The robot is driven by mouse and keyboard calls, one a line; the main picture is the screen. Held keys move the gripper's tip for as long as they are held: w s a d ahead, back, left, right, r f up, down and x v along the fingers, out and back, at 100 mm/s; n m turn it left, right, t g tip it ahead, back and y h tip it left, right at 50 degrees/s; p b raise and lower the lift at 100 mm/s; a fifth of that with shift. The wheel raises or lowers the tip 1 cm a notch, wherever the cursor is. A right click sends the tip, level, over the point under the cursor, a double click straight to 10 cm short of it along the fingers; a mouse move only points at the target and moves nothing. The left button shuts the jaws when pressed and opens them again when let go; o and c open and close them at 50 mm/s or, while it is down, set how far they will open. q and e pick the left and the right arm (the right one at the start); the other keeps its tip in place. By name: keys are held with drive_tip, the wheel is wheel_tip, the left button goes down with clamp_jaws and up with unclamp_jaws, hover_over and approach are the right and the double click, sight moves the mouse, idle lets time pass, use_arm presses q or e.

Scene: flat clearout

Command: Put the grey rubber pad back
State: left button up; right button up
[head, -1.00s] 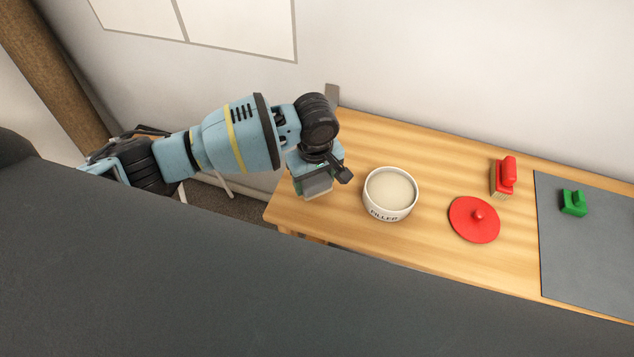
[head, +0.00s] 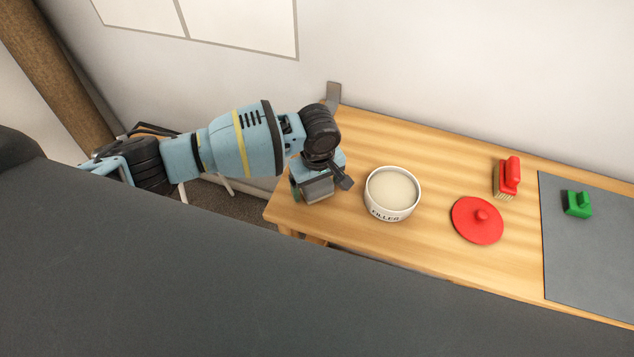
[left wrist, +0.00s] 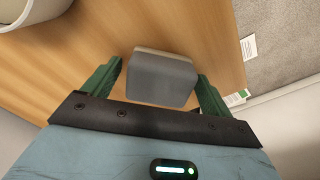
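The grey rubber pad (left wrist: 160,80) appears as a small block with rounded corners and a paler far edge, between my left gripper's fingers in the left wrist view. It also shows below the wrist in the head view (head: 318,189), near the table's left end. My left gripper (left wrist: 158,82) has two green fingers. They stand either side of the pad, with a clear gap on the left and a very narrow one on the right. The gripper looks open. Whether the pad touches the table is hard to tell. My right gripper is in neither view.
A white filler tub (head: 391,194) stands close right of the gripper. Beyond it are a red lid (head: 477,220), a red brush (head: 508,178) and a green-handled item (head: 577,204) on a dark mat (head: 590,255). A grey upright piece (head: 333,92) stands at the back-left corner.

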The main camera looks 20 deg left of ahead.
sight(317, 183)
use_arm(q)
wheel_tip(317, 183, up, 12)
drive_tip(key=p, duration=0.1)
drive_tip(key=shift+r+p, duration=0.15)
drive_tip(key=shift+p, duration=0.25)
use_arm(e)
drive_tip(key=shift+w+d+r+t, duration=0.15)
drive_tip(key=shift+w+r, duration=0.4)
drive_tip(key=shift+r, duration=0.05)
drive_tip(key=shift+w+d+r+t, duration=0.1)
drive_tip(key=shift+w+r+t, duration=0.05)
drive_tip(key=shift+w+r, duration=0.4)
use_arm(q)
drive_tip(key=shift+s, duration=0.1)
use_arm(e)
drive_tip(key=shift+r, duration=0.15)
